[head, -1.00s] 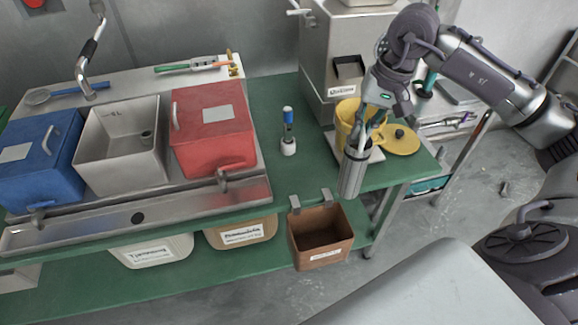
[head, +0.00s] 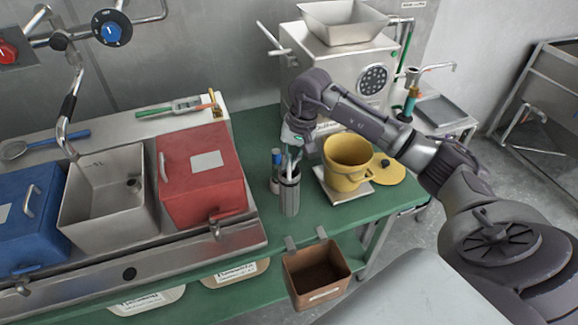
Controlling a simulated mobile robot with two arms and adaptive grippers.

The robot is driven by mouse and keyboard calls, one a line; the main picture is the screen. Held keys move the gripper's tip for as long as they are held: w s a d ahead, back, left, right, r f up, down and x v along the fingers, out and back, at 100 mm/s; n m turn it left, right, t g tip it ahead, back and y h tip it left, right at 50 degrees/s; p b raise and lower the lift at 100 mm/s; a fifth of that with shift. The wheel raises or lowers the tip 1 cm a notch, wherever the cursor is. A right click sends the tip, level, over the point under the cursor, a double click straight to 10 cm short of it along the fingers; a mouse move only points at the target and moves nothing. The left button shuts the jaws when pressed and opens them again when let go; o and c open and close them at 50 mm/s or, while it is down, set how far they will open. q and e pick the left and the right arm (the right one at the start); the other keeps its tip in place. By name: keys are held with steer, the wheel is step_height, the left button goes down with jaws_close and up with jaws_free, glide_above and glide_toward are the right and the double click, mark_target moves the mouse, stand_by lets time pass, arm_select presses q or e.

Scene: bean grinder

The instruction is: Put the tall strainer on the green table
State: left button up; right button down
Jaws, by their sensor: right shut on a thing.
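The tall strainer (head: 289,196), a slim upright grey metal cylinder, is at the middle of the green table (head: 259,125). My right gripper (head: 290,159) is above it, with its fingers shut on the strainer's upper end. The strainer's lower end is at or just above the green top; I cannot tell whether it touches. My left gripper is not in view.
A small blue-topped brush (head: 276,165) stands close behind the strainer, partly hidden. A yellow pot (head: 347,165) stands on a scale to the right. The red bin (head: 205,180) is to the left. A brown bin (head: 317,273) hangs at the front edge.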

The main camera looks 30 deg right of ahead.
steer(key=x, duration=0.3)
steer(key=p+x, duration=0.1)
steer(key=shift+s+d+f, duration=0.25)
steer(key=shift+s+d, duration=0.05)
steer(key=shift+d, duration=0.05)
steer(key=c, duration=1.3)
jaws_free()
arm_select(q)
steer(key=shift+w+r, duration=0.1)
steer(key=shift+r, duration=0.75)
arm_select(e)
steer(key=shift+o, duration=0.2)
steer(key=shift+r, duration=0.1)
steer(key=w+a+b+v, duration=0.1)
steer(key=a+b+v, duration=0.15)
steer(key=v, duration=0.85)
glide_above(290, 173)
steer(key=s, duration=0.3)
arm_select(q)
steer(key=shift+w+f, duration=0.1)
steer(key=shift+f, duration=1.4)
arm_select(e)
steer(key=shift+s+d+r, duration=0.25)
steer(key=shift+r, duration=0.4)
